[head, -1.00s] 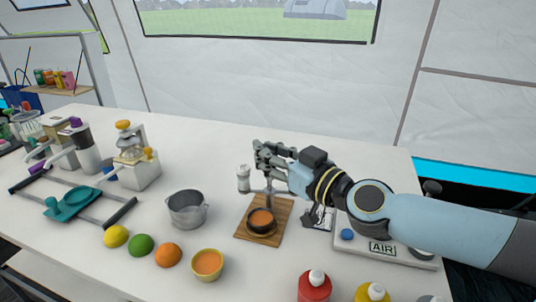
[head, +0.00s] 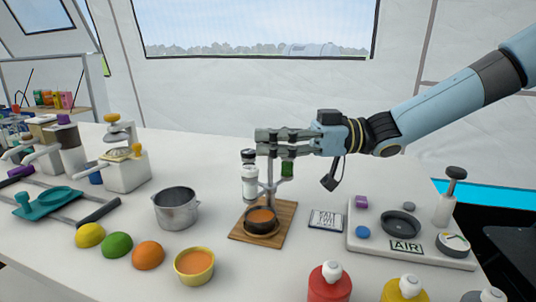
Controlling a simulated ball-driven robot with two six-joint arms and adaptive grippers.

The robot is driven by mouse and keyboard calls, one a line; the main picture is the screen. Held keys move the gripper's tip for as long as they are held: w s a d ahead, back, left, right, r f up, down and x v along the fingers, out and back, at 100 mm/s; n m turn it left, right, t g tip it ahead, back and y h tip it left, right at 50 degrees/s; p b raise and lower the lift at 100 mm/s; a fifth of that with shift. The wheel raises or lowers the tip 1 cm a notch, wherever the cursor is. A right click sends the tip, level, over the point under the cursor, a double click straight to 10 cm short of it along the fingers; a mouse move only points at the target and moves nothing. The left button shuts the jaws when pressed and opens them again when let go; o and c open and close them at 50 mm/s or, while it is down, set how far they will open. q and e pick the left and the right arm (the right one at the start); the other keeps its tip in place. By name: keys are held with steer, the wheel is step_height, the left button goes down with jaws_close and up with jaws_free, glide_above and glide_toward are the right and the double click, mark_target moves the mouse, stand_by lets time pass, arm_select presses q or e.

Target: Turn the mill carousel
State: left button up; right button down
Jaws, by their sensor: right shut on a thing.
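The mill carousel (head: 270,172) stands behind a wooden board, with a thin grey post and mills hung around it. A white mill (head: 250,183) is at its front left, a dark-capped mill (head: 248,156) is behind that, and a green mill (head: 287,168) is on the right. My right gripper (head: 265,142) comes in from the right, level, with its fingers shut around the top of the post, which they hide. My left gripper is not in view.
A dark bowl of orange stuff (head: 262,221) sits on the wooden board (head: 240,234) in front of the carousel. A metal pot (head: 175,208) stands to the left. A small card (head: 325,220) and a white AIR panel (head: 365,248) lie to the right.

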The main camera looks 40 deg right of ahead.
steer(key=n+g+y+b, duration=0.1)
steer(key=b, duration=0.1)
steer(key=n+g+y+b, duration=0.1)
steer(key=g+b, duration=0.1)
steer(key=shift+w+d+f+n+g, duration=0.1)
steer(key=shift+f+n+g, duration=0.2)
steer(key=shift+n, duration=0.1)
steer(key=shift+r+n+g+y+b, duration=0.1)
steer(key=shift+n+g+y+b, duration=0.2)
steer(key=shift+n+g+b, duration=0.25)
arm_select(q)
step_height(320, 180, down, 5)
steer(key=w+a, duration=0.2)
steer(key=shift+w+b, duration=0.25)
steer(key=shift+b, duration=0.2)
arm_select(e)
steer(key=shift+r+g, duration=0.2)
steer(key=shift+g, duration=0.15)
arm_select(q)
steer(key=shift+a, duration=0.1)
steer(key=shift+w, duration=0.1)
arm_select(e)
steer(key=c, duration=1.1)
jaws_free()
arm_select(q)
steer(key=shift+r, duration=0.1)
